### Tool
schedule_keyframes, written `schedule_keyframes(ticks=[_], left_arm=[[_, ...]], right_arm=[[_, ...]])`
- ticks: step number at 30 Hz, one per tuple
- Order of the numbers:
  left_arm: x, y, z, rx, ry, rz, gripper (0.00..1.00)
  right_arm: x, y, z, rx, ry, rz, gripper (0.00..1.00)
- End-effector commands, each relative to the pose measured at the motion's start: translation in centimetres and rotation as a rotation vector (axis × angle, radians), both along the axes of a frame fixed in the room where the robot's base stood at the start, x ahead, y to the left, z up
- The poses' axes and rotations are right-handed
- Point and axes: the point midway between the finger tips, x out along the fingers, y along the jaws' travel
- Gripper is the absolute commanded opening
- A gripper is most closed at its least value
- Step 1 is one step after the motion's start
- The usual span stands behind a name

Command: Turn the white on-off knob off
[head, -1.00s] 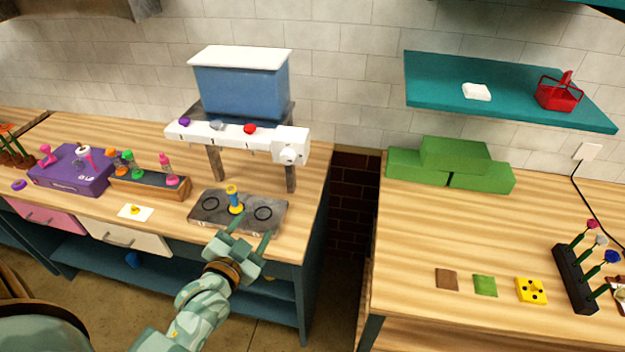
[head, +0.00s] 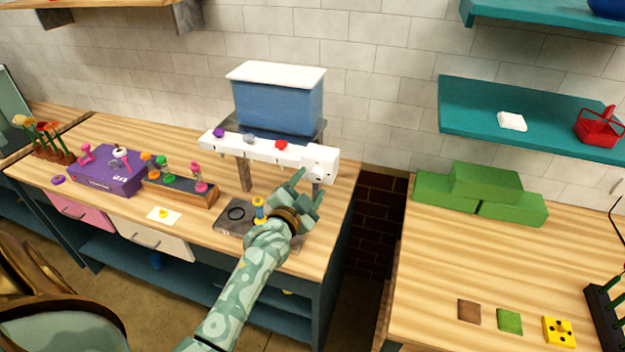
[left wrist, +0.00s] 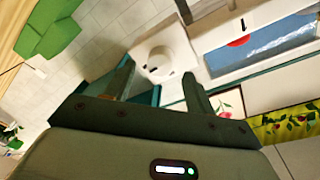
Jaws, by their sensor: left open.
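The white on-off knob (head: 319,166) is at the right end of the white control bar (head: 262,150), below the blue tank (head: 277,105). It also shows in the left wrist view (left wrist: 158,62), round and white, just beyond and between my finger tips. My left gripper (head: 309,187) is open and empty, just below and in front of the knob, with its fingers pointing up toward it. In the left wrist view the two fingers (left wrist: 157,88) stand apart. A small gap to the knob seems to remain. My right gripper is not in view.
Purple (head: 219,132), grey (head: 249,138) and red (head: 281,145) knobs sit along the bar. A yellow and blue piece (head: 258,211) stands on the dark plate (head: 236,213) beside my forearm. Green blocks (head: 484,190) lie on the right table, across a gap.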

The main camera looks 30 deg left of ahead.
Motion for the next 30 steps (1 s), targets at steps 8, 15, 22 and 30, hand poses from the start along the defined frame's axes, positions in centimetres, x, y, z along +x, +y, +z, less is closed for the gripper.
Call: schedule_keyframes(ticks=[8,15,22,30], left_arm=[[2.3,0.3,0.0,0.0,0.001,-0.001,0.55],[2.4,0.3,-0.1,0.0,0.001,-0.001,0.55],[2.4,0.3,-0.1,0.0,0.001,-0.001,0.1],[2.3,0.3,0.0,-0.028,-0.005,-0.001,0.1]], right_arm=[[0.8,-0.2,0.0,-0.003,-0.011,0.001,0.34],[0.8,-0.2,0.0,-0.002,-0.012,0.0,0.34],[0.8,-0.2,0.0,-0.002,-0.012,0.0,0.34],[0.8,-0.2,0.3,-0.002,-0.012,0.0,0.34]])
